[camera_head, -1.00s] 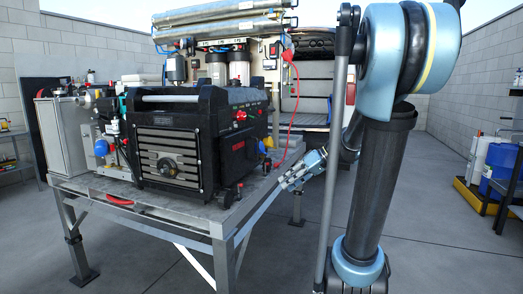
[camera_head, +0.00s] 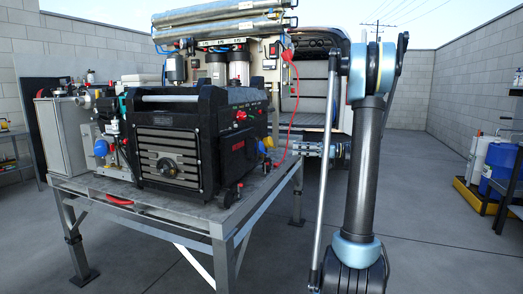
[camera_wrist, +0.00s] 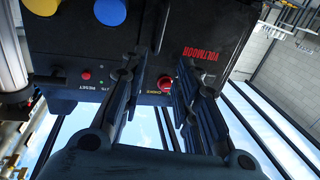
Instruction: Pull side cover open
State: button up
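The black generator (camera_head: 180,140) stands on the metal table, its slatted front toward the head camera. Its side cover seems to be the dark panel (camera_head: 238,160) on the right-hand face, with a small red mark; it looks shut. In the wrist view the generator (camera_wrist: 100,40) appears upside down with the word VOLTMOOR, a red knob (camera_wrist: 166,84) and a red button. My gripper (camera_head: 305,149) is right of the generator, apart from it. In the wrist view my gripper (camera_wrist: 162,88) has its two fingers spread, with nothing held between them.
A red hose (camera_head: 293,100) hangs down behind the generator to the tabletop. Silver membrane tubes (camera_head: 222,20) lie on a rack behind. A van (camera_head: 315,85) stands at the back. Floor to the right is open.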

jog(key=w+a, duration=0.2)
jog(key=a, duration=1.5)
jog(key=shift+w, duration=0.3)
jog(key=shift+c, duration=0.6)
grip_shut()
jog(key=shift+d, duration=0.15)
